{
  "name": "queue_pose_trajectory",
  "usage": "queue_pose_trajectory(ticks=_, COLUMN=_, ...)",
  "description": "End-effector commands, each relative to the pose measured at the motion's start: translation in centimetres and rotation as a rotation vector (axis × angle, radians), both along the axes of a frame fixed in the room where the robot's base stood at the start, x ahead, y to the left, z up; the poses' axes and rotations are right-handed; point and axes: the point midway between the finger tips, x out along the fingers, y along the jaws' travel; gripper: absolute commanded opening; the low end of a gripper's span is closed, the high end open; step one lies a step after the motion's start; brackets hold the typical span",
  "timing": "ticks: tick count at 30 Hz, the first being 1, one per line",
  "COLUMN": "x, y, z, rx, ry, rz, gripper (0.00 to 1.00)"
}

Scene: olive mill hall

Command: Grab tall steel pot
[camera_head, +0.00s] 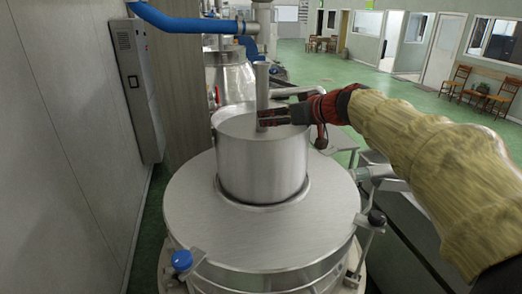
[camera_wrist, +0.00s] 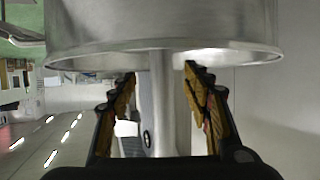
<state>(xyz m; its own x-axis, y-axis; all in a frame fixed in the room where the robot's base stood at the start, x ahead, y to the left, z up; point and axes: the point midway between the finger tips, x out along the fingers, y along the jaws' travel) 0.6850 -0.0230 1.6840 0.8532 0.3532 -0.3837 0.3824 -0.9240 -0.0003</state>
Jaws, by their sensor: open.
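A slim, upright steel cylinder (camera_head: 262,90) rises above the broad steel drum (camera_head: 262,165) in the head view; it is the tallest narrow steel piece here and may be the tall steel pot. My gripper (camera_head: 268,118) is open at its lower part, above the drum's top. In the wrist view, which is upside down, the slim cylinder (camera_wrist: 162,105) stands between my two fingers (camera_wrist: 160,95), with a gap on each side. The drum's wall (camera_wrist: 160,22) fills the top of that view. The cylinder's foot is partly hidden by my fingers in the head view.
The drum sits on a wide round steel lid (camera_head: 210,225) with a blue knob (camera_head: 181,260) and a black knob (camera_head: 376,218). A grey wall cabinet (camera_head: 138,85) is at left. A blue pipe (camera_head: 185,20) crosses behind. Open green floor lies at the back right.

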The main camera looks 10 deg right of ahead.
Motion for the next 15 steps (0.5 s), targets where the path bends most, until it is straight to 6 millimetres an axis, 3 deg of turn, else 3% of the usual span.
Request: queue_pose_trajectory(ticks=15, x=5.3, y=2.4, z=-1.8, rx=0.001, ry=0.002, rz=0.001, gripper=0.49)
